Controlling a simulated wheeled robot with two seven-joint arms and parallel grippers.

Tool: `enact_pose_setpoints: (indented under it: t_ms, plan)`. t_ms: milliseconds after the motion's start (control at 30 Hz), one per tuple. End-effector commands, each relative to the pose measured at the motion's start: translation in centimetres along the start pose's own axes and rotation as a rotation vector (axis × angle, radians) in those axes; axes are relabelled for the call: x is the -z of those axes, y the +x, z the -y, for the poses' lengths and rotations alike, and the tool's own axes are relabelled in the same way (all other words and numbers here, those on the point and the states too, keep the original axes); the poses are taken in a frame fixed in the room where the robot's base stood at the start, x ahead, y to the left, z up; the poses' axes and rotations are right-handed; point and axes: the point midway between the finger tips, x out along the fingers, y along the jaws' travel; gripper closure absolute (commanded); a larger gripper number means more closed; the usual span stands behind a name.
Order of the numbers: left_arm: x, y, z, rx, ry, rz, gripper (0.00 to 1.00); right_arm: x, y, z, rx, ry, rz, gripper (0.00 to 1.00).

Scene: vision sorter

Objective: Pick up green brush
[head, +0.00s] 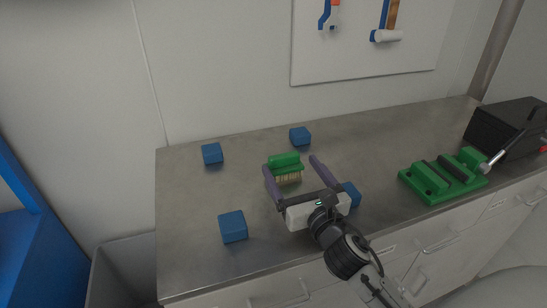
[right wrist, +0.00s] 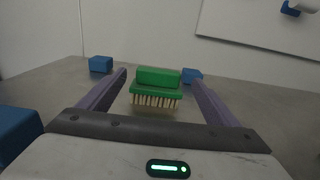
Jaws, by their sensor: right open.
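The green brush (head: 285,163) lies on the metal bench with its pale bristles down and its green handle block on top. In the right wrist view the brush (right wrist: 157,84) shows in the middle, beyond and between my fingers. My right gripper (head: 291,166) is open, its two purple fingers spread on either side of the brush's near side. In the right wrist view the fingers of my right gripper (right wrist: 160,76) appear apart from the brush, with nothing held. My left gripper is not in view.
Blue cubes stand around the brush: near left (head: 233,227), far left (head: 212,154), behind (head: 300,136) and right beside my gripper (head: 351,194). A green vise-like fixture (head: 442,178) and black toolbox (head: 505,128) are at right. A grey bin (head: 124,270) stands left of the bench.

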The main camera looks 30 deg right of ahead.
Motion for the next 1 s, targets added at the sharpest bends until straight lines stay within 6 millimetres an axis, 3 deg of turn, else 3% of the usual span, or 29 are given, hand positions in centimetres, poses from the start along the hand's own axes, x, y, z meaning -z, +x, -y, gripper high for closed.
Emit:
enact_pose_setpoints:
  t_ms: [200,433,700,1000]
  plan:
    - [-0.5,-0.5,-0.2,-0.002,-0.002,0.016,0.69,-0.2,3.4,0.0,0.0,0.002,0.002,0.16]
    - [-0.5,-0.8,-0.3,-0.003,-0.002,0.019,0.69,-0.4,5.2,-0.1,0.001,0.004,0.001,0.16]
    - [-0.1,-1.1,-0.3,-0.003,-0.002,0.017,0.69,-0.7,9.0,-0.3,0.0,0.003,0.0,0.16]
    - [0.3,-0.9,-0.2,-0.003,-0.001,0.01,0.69,-0.6,9.5,-0.3,-0.001,0.001,0.0,0.16]
